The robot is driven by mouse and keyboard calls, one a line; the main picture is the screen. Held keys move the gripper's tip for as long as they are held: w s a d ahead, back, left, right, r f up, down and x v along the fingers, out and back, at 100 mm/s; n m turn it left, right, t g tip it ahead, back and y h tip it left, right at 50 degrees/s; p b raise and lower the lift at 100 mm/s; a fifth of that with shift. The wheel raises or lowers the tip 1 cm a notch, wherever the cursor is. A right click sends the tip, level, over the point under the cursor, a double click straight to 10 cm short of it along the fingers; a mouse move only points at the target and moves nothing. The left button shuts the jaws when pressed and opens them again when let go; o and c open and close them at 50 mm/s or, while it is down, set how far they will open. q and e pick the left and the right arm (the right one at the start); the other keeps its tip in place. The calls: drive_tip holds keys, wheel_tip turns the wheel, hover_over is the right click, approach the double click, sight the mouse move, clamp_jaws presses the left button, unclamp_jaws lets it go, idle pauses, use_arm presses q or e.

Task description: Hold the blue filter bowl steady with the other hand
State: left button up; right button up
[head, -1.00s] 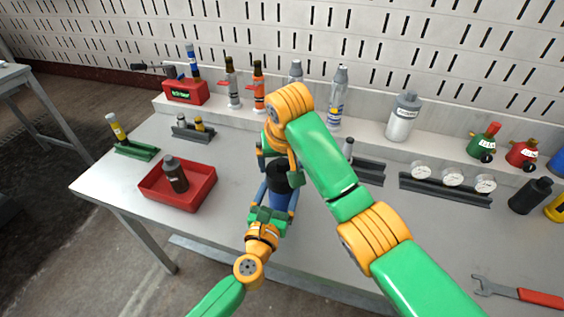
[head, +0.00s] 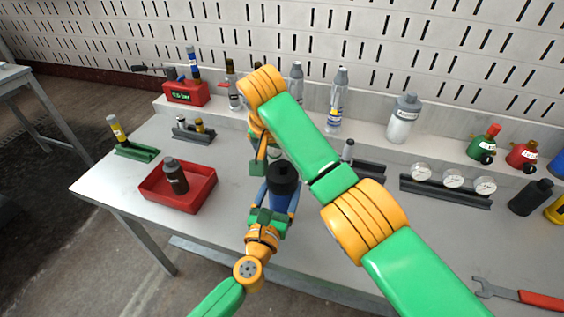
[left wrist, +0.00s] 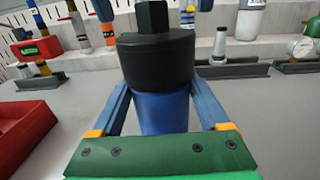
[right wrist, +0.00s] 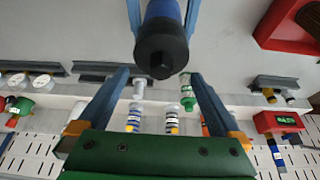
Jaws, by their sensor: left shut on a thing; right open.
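The blue filter bowl (head: 281,202) with its black cap (head: 283,177) stands upright near the front middle of the bench. In the left wrist view the blue bowl (left wrist: 161,112) sits between two blue fingers, under the wide black cap (left wrist: 156,58) with its square top. My left gripper (head: 277,200) is shut on the bowl from the front. My right gripper (head: 268,160) is open and empty, behind and to the left of the cap in the head view. In the right wrist view the cap (right wrist: 161,50) lies beyond the open fingers, apart from them.
A red tray (head: 200,193) with a dark bottle (head: 175,176) lies to the left. Bottles line the back ledge, including a grey-white one (head: 404,119). A gauge rack (head: 445,192) and a red wrench (head: 520,293) are at right.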

drive_tip(key=n+y, duration=0.1)
drive_tip(key=n, duration=0.1)
drive_tip(key=shift+n, duration=0.4)
drive_tip(key=n+y, duration=0.1)
drive_tip(key=n, duration=0.2)
drive_tip(key=shift+n+y, duration=0.3)
drive_tip(key=shift+n+y, duration=0.3)
drive_tip(key=shift+n, duration=0.5)
drive_tip(key=n+y, duration=0.1)
drive_tip(key=n, duration=0.3)
drive_tip(key=shift+g, duration=0.4)
drive_tip(key=shift+n+y, duration=0.3)
drive_tip(key=shift+n, duration=0.2)
drive_tip(key=n+g, duration=0.1)
drive_tip(key=n, duration=0.1)
drive_tip(key=n+y, duration=0.1)
drive_tip(key=n, duration=0.1)
drive_tip(key=shift+n+g, duration=0.4)
